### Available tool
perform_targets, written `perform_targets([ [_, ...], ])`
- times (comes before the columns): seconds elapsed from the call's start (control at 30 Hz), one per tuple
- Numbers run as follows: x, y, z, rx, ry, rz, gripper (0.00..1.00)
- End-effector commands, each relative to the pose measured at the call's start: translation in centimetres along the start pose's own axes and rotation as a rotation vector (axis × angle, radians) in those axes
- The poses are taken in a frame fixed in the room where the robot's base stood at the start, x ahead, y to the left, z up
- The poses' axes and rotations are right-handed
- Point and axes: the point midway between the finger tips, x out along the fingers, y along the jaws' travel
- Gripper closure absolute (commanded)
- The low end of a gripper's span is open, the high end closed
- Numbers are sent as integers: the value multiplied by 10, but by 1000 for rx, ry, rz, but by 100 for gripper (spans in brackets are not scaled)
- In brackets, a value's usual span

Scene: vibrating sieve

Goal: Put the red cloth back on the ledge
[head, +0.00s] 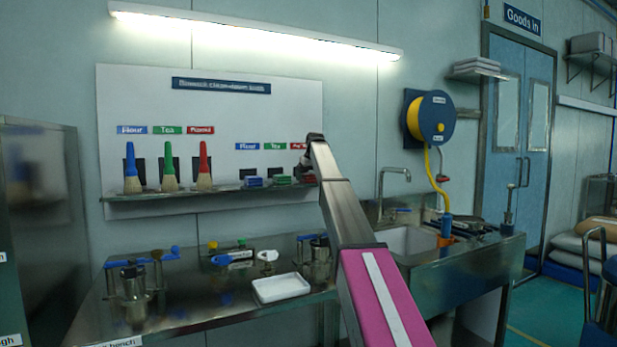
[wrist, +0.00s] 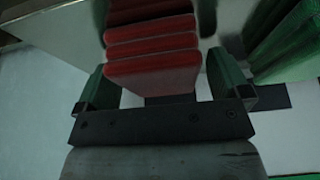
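The red cloth (wrist: 150,62) is a folded stack of several layers. In the wrist view it lies between the two fingers of my gripper (wrist: 156,85). A narrow gap shows between the cloth and the right finger; the left finger is very close to it, and contact is unclear. In the head view my gripper (head: 309,168) is at the right end of the ledge (head: 160,196), under the red label, and mostly hides the cloth. The cloth appears level with the ledge; whether it rests fully on it is hard to tell.
A green cloth (head: 282,180) lies just left of my gripper, and a blue cloth (head: 254,182) further left. Three brushes (head: 170,172) stand on the ledge's left half. Below is a bench with a white tray (head: 281,288); a sink (head: 408,240) is to the right.

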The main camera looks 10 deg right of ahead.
Motion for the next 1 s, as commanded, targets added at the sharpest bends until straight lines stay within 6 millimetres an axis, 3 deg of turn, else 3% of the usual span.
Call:
perform_targets([
  [0.27, -1, 0, 0, 0, 0, 0, 5],
  [0.43, -13, 0, -1, 0, 1, 0, 5],
  [0.8, -83, 0, -1, 0, 1, 0, 5],
  [1.0, -111, 0, -1, 0, 1, 0, 5],
])
